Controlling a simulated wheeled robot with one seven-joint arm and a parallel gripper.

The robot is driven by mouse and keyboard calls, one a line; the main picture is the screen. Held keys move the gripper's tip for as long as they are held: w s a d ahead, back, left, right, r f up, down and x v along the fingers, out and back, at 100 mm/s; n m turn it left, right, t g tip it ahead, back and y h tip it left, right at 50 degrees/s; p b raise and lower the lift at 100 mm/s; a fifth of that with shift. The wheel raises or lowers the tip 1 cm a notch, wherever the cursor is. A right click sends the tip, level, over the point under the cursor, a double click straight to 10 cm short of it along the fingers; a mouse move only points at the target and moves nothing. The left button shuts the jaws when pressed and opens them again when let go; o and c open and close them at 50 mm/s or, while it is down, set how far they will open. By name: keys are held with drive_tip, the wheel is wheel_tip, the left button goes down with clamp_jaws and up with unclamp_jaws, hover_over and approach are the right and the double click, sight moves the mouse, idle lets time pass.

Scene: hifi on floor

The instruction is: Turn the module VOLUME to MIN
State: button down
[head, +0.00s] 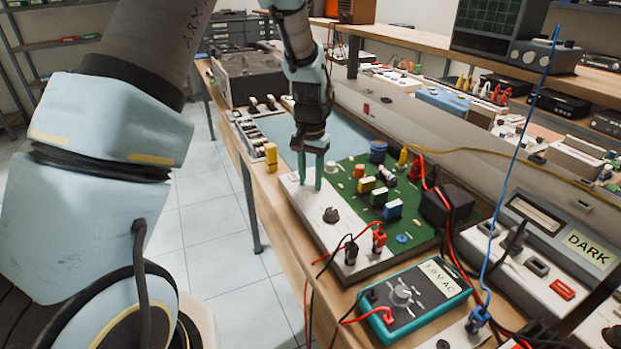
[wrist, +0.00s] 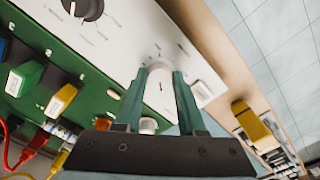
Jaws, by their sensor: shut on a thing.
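The module (head: 318,208) is a white control strip joined to a green circuit board, lying on the wooden bench. My gripper (head: 310,180) points down at the far end of the white strip. In the wrist view, my gripper's two green fingers (wrist: 159,98) stand on either side of a pale knob (wrist: 160,82) and are shut on it. A small dark mark shows on the knob, and short marks surround it on the panel. The lettering is too small to read. A second, dark knob (head: 331,215) sits nearer on the strip; it also shows in the wrist view (wrist: 88,8).
Coloured blocks (head: 379,197) stand on the green board beside my gripper. Red and black plugs (head: 379,238) rise from the strip's near end. A teal meter (head: 412,297) lies in front. The floor left of the bench is clear.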

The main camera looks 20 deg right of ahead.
drive_tip(key=n, duration=0.4)
drive_tip(key=shift+n, duration=0.4)
drive_tip(key=n+p, duration=0.1)
drive_tip(key=n, duration=0.2)
drive_tip(key=shift+n, duration=0.3)
drive_tip(key=n+p, duration=0.2)
drive_tip(key=n, duration=0.2)
drive_tip(key=shift+r, duration=0.1)
drive_tip(key=shift+n+p, duration=0.8)
drive_tip(key=shift+n, duration=1.4)
drive_tip(key=c, duration=0.5)
unclamp_jaws()
drive_tip(key=shift+d, duration=0.1)
